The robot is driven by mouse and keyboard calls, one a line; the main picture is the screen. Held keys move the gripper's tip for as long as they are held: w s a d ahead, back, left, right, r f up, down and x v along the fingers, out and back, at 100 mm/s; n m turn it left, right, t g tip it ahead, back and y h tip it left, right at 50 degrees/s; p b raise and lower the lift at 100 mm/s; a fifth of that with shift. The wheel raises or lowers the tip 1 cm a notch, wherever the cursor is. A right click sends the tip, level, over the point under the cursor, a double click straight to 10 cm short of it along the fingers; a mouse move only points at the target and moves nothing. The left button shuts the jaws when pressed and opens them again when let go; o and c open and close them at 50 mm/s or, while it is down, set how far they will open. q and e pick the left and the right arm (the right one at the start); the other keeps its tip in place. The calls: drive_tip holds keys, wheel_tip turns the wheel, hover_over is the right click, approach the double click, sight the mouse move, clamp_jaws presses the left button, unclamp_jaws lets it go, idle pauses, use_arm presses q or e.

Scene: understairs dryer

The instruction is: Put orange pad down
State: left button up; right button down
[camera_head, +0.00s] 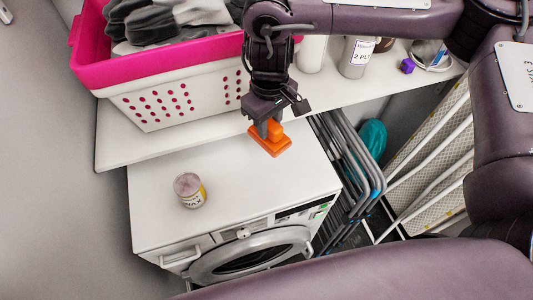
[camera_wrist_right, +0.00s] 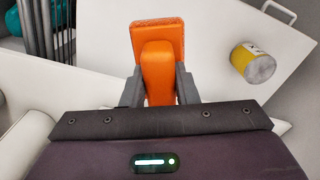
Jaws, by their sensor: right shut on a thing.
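The orange pad (camera_head: 270,143) is in my right gripper (camera_head: 270,124), over the back right part of the white dryer's top (camera_head: 235,195). The gripper points down and is shut on the pad's raised handle. In the right wrist view the pad (camera_wrist_right: 158,35) shows between the two dark fingers (camera_wrist_right: 160,85), its flat part beyond them. I cannot tell whether the pad touches the dryer top or hangs just above it. My left gripper is not in view.
A jar with a yellow label (camera_head: 189,190) stands on the dryer top, left of the pad. Behind is a shelf (camera_head: 120,140) with a pink and white laundry basket (camera_head: 150,100) and bottles (camera_head: 356,57). A folded grey rack (camera_head: 345,165) stands right of the dryer. The dryer top's middle is clear.

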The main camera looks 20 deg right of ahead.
sight(270, 135)
wheel_tip(270, 135, down, 12)
drive_tip(key=shift+w+d+f+b, duration=0.1)
drive_tip(key=shift+f+b, duration=0.15)
drive_tip(key=shift+b, duration=0.45)
drive_tip(key=shift+f+b, duration=0.45)
drive_tip(key=shift+f, duration=1.45)
drive_tip(key=c, duration=1.1)
unclamp_jaws()
drive_tip(key=shift+f, duration=0.15)
wheel_tip(270, 135, up, 12)
drive_tip(key=shift+r+p, duration=0.15)
drive_tip(key=shift+p, duration=0.7)
